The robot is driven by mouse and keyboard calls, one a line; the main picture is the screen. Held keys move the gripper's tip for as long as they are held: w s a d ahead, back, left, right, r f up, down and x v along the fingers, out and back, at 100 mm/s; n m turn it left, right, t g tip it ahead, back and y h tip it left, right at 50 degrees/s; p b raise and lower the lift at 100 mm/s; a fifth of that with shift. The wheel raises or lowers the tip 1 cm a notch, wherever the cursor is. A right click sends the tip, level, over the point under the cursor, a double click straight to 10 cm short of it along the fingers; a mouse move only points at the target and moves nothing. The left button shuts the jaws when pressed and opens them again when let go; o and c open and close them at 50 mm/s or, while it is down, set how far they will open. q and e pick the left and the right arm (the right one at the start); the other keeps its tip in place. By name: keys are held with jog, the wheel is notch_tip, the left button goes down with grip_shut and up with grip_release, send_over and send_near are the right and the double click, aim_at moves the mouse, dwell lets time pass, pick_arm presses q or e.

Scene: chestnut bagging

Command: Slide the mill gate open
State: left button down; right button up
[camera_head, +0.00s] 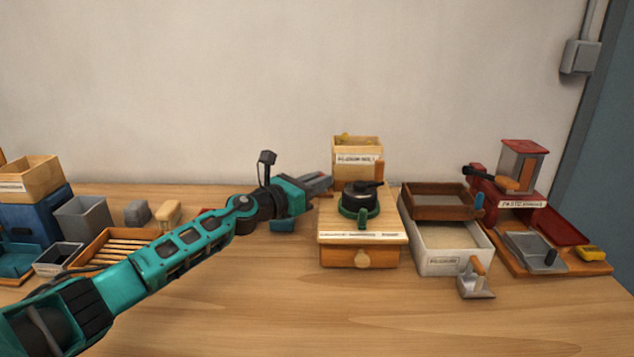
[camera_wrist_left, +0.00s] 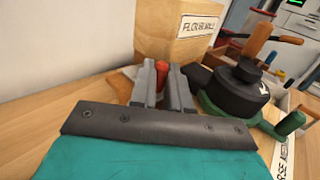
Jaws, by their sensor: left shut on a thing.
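The black round mill (camera_head: 360,200) with a green base sits on a wooden drawer box (camera_head: 365,256) in the middle of the table. It also shows at the right in the left wrist view (camera_wrist_left: 238,90). My left gripper (camera_head: 322,182) is just left of the mill, level with its upper part. In the left wrist view its two fingers (camera_wrist_left: 163,88) are shut on a small red knob (camera_wrist_left: 162,68). The knob's lower part is hidden by the fingers, and I cannot tell how it joins the mill. My right gripper is not in view.
A labelled wooden bin (camera_head: 357,172) stands behind the mill. A brown sieve (camera_head: 437,203) and a white tray (camera_head: 440,264) are at its right, with a red machine (camera_head: 520,180) further right. A slatted wooden tray (camera_head: 118,240) lies at the left.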

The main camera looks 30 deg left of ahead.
pick_arm(q)
jog(key=a, duration=0.1)
jog(key=s+a+b, duration=0.1)
jog(key=shift+s+a+f, duration=0.1)
jog(key=shift+a, duration=0.25)
jog(key=c, duration=1.1)
grip_release()
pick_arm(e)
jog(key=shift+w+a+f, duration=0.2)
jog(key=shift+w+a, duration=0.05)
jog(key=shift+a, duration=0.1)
pick_arm(q)
jog(key=shift+s, duration=0.1)
jog(key=b+v, duration=0.3)
jog(key=v, duration=0.9)
jog(key=shift+s+a, duration=0.2)
jog(key=shift+s, duration=0.15)
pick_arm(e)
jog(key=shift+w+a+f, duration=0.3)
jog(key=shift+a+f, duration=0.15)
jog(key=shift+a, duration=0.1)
